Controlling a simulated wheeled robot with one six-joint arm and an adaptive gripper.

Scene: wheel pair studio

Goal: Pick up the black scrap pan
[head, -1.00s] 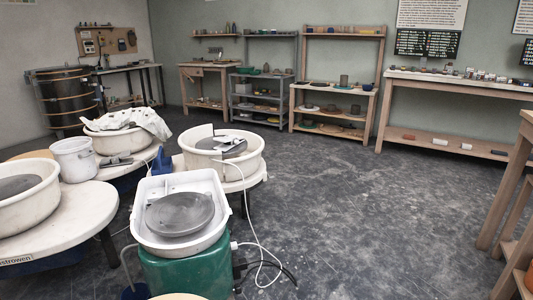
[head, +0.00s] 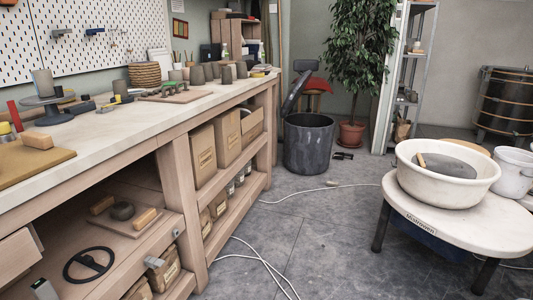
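No black pan can be made out for certain in the head view. A flat black round thing (head: 88,264) with a pale middle and a dark bar across it lies on the lower shelf of the wooden bench at bottom left. I cannot tell if it is a pan. A large dark grey bin (head: 308,145) stands on the floor past the bench's far end. My gripper is not in view.
The long wooden bench (head: 100,126) fills the left, with pots and tools on top and cardboard boxes (head: 202,150) below. A white cable (head: 262,258) lies on the floor. A wheel table (head: 455,222) stands at right.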

